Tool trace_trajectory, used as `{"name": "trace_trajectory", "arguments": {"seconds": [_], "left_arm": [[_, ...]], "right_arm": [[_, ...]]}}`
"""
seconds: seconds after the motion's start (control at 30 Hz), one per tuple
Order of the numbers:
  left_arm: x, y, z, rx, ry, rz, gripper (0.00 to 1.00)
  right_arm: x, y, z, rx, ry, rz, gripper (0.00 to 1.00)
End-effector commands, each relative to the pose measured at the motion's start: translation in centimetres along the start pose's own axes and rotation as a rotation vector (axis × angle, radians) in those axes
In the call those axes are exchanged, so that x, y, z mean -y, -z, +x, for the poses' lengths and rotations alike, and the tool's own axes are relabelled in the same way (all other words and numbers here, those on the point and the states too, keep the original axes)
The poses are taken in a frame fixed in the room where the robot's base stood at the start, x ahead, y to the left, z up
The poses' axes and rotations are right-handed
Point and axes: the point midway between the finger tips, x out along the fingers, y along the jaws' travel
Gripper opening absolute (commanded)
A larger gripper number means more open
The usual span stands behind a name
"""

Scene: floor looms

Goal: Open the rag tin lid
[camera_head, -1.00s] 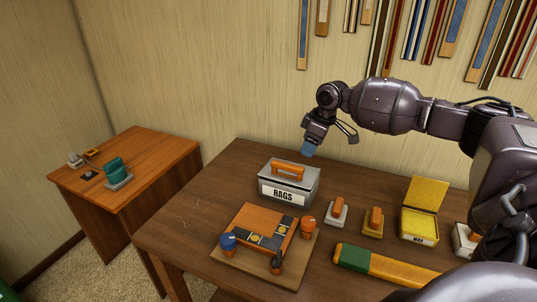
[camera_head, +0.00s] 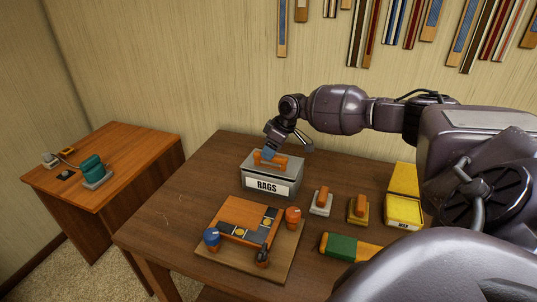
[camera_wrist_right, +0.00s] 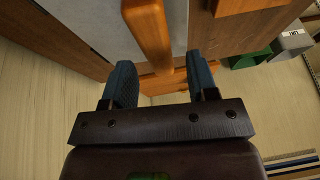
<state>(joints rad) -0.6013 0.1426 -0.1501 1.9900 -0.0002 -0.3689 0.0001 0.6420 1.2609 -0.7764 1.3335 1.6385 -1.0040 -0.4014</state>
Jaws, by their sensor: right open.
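The rag tin (camera_head: 257,181) is a grey metal box with a white RAGS label, standing at the back of the brown table. Its grey lid (camera_head: 291,168) is on and looks shut, with an orange handle (camera_head: 278,161) on top. My right gripper (camera_head: 269,154) is at the handle, coming down from above and behind. In the right wrist view, the blue fingers of my right gripper (camera_wrist_right: 159,82) are apart, with the orange handle (camera_wrist_right: 150,35) between or just beyond them; I cannot tell whether they touch it. My left gripper is not in view.
A board with an orange block assembly (camera_head: 245,222) stands in front of the tin. Two orange-handled blocks (camera_head: 321,202) and an open yellow tin (camera_head: 403,209) are to the right, with a green and orange bar (camera_head: 343,247) nearer. A side table (camera_head: 130,154) stands left.

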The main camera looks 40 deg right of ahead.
Motion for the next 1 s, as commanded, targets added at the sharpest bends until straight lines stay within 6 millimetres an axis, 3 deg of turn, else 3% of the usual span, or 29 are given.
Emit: {"name": "trace_trajectory", "arguments": {"seconds": [0.2,0.53,0.9,1.0], "left_arm": [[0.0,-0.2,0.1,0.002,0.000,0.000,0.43],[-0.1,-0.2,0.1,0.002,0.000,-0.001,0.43],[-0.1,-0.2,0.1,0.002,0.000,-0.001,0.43],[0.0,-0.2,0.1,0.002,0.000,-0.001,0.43]], "right_arm": [[0.0,0.0,1.8,0.000,0.000,-0.001,0.53],[0.0,0.0,2.0,0.000,-0.001,-0.001,0.53],[0.0,0.0,1.9,0.000,-0.001,0.000,0.00],[0.0,0.0,1.9,0.000,-0.001,0.000,0.00]]}}
